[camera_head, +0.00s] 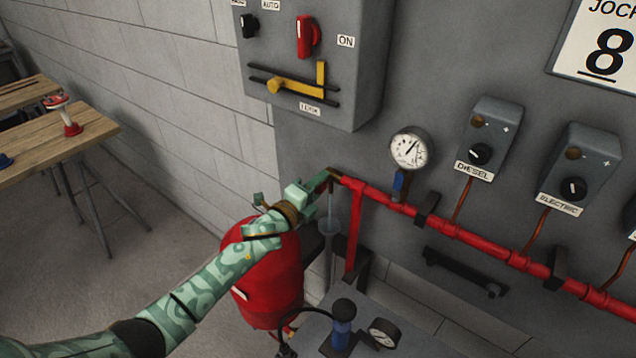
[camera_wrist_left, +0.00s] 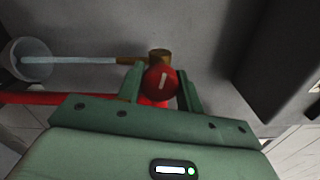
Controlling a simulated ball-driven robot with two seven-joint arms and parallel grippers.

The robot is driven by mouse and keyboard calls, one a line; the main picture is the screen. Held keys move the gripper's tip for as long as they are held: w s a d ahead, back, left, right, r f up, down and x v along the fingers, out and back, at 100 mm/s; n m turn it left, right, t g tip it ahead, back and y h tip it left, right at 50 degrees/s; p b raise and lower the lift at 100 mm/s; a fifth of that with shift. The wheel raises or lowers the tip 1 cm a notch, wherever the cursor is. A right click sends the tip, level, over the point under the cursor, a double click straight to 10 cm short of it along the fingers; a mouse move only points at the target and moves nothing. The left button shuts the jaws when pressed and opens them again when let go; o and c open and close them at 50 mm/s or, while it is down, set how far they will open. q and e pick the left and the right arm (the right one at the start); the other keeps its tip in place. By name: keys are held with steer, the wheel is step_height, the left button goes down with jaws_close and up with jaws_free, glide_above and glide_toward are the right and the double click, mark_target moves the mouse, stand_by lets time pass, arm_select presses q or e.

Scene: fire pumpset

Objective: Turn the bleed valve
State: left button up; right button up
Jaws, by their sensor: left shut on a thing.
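The bleed valve has a round red knob (camera_wrist_left: 161,82) with a white mark and a brass body (camera_wrist_left: 159,56). In the head view the brass part (camera_head: 333,174) sits at the left end of the red pipe (camera_head: 380,196). My left gripper (camera_head: 322,181) reaches it there and largely hides the knob. In the left wrist view my left gripper (camera_wrist_left: 161,88) has its green fingers on both sides of the knob, shut on it. A pale translucent column (camera_wrist_left: 70,60) runs from the brass spout to a cloudy cup or funnel (camera_wrist_left: 28,58). My right gripper is not in view.
A pressure gauge (camera_head: 408,149) stands above the pipe, right of the valve. A red tank (camera_head: 268,275) stands below my left arm. A grey box (camera_head: 320,60) with a yellow lever hangs above. A pump with a small gauge (camera_head: 384,332) is at the bottom.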

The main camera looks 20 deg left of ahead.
arm_select(q)
steer(key=n+p, duration=0.2)
steer(key=n, duration=0.4)
steer(key=n+p, duration=0.1)
steer(key=n, duration=0.2)
steer(key=shift+n+p, duration=0.35)
steer(key=shift+n, duration=0.05)
steer(key=shift+f+n+p, duration=0.1)
steer(key=shift+n+p, duration=0.4)
steer(key=shift+n, duration=1)
steer(key=o, duration=1)
steer(key=p+v, duration=0.1)
steer(key=v, duration=1.5)
steer(key=shift+s, duration=0.2)
